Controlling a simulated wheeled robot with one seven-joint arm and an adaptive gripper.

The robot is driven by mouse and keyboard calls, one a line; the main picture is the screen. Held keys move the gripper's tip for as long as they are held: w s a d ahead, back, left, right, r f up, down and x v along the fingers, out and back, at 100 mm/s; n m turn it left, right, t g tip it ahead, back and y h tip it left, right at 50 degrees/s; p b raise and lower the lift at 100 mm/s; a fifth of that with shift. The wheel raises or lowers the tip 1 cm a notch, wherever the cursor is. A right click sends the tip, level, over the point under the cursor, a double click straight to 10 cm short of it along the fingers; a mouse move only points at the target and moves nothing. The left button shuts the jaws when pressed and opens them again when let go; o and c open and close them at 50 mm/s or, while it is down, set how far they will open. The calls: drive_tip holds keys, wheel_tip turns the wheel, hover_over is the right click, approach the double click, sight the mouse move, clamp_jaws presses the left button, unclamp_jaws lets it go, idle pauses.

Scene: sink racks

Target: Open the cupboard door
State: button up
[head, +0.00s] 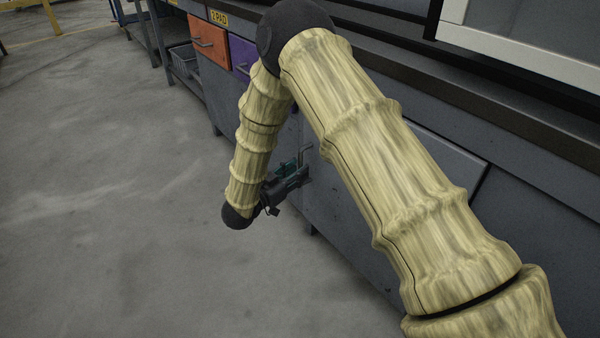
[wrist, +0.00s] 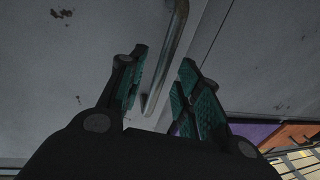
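The cupboard door (wrist: 85,45) is a grey, slightly chipped panel that fills the upper left of the wrist view. Its metal bar handle (wrist: 171,50) runs down between the two teal-padded fingers of my gripper (wrist: 164,88). The fingers are apart, with a gap beside the bar; I cannot tell if either touches it. In the head view my gripper (head: 289,178) is close to the grey cupboard front (head: 345,235), low under the counter. My own arm hides much of the door there, and a thin piece of the handle (head: 306,150) shows by the fingers.
An orange drawer (head: 208,40) and a purple drawer (head: 241,58) sit in the counter beyond my arm. A shelf with a grey basket (head: 183,60) stands farther back. The concrete floor (head: 110,210) to the left is clear.

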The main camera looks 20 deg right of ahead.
drive_tip(key=shift+b+x, duration=0.3)
drive_tip(key=shift+x, duration=0.85)
drive_tip(key=shift+c, duration=0.2)
clamp_jaws()
